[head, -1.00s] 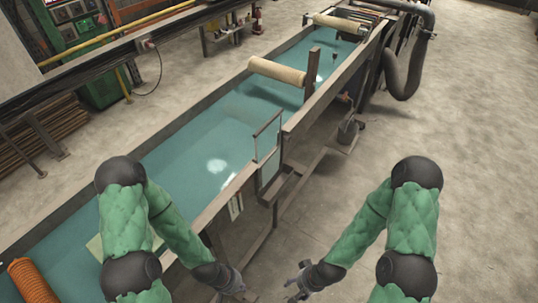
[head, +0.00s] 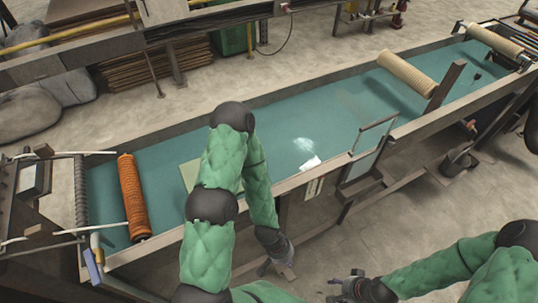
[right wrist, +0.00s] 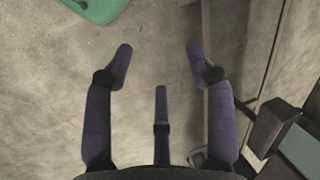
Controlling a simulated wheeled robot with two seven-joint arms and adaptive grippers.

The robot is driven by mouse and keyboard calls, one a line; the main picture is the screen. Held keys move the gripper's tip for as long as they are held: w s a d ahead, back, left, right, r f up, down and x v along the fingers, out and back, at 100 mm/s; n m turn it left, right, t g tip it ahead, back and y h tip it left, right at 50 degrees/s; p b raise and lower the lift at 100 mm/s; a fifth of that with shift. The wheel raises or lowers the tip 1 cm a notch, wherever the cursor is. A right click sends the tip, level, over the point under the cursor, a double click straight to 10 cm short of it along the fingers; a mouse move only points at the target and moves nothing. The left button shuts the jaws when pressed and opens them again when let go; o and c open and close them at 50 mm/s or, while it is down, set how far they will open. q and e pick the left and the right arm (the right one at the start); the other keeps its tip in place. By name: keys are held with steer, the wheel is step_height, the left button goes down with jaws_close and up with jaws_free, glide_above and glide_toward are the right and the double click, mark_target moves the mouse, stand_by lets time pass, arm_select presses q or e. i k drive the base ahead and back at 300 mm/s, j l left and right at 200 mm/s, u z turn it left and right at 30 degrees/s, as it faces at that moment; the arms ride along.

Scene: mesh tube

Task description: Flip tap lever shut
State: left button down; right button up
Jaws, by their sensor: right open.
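At the trough's left end in the head view, a blue piece (head: 93,268) sits below a short pale pipe (head: 97,243). It may be the tap lever, but it is too small to tell its position for sure. My left gripper (head: 277,268) hangs in front of the trough's near wall, well to the right of the blue piece. Its fingers are too small to read. My right gripper (head: 336,289) is farther right over the floor, open and empty. In the right wrist view its spread fingers (right wrist: 160,65) have only bare floor between them.
The long trough (head: 330,170) of greenish water runs across the view, with an orange roller (head: 132,197) near its left end and a pale roller (head: 407,74) farther right. White hoses (head: 45,237) cross the left end. Floor is open at lower right.

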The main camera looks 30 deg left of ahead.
mark_target(89, 256)
steer(key=u, duration=0.45)
steer(key=k+u, duration=0.1)
steer(key=u, duration=0.85)
steer(key=j+u, duration=0.1)
steer(key=u, duration=0.4)
steer(key=k+j+u, duration=0.1)
steer(key=u, duration=0.85)
